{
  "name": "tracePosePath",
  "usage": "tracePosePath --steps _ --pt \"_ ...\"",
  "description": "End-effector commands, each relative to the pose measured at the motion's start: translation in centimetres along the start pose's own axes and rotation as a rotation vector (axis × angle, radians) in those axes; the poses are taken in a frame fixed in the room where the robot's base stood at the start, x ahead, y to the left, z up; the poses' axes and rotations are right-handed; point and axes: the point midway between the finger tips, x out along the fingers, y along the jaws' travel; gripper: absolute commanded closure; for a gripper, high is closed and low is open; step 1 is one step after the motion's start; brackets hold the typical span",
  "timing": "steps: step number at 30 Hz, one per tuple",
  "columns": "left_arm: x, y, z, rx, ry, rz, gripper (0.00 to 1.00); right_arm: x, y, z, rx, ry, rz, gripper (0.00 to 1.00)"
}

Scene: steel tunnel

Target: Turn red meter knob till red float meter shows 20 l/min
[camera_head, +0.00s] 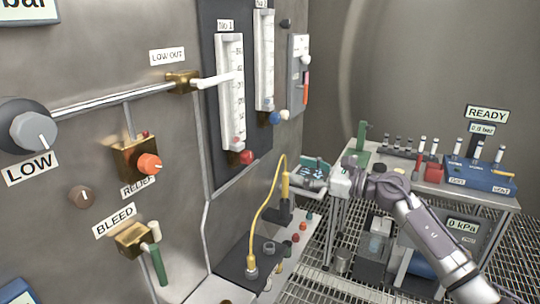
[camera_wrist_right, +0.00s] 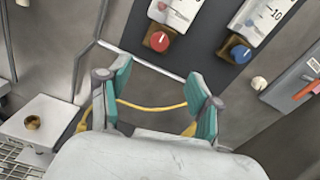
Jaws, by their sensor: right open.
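The red meter knob (camera_head: 246,157) sits below the left float meter (camera_head: 231,92) on the dark wall panel. A small reddish mark, perhaps the float, shows near the bottom of that tube; I cannot read its value. The red knob also shows in the right wrist view (camera_wrist_right: 159,41), beyond and above the gap between the fingers. My right gripper (camera_head: 312,170) is open and empty, to the right of the panel and apart from the knob. Its teal finger pads show in the wrist view (camera_wrist_right: 160,97). My left gripper is not in view.
A second float meter (camera_head: 264,62) with a blue knob (camera_head: 274,118) stands right of the red one. A yellow cable (camera_head: 262,208) loops from a plug below the panel. A bench (camera_head: 440,184) stands at the right.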

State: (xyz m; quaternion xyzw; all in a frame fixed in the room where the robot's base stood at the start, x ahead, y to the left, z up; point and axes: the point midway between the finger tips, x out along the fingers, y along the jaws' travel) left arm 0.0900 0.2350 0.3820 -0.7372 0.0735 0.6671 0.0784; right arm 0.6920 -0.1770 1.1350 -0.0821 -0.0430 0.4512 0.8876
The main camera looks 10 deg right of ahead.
Motion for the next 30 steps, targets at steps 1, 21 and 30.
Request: tracePosePath --steps 1,21,30 --pt "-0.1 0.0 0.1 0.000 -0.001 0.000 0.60 0.3 0.1 0.3 -0.017 0.004 0.005 0.36" --pt "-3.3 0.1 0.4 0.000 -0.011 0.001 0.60 12.1 0.0 0.4 -0.010 0.000 0.002 0.36" --pt "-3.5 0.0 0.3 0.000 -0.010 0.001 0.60 13.7 0.0 0.2 -0.011 0.002 0.002 0.36"
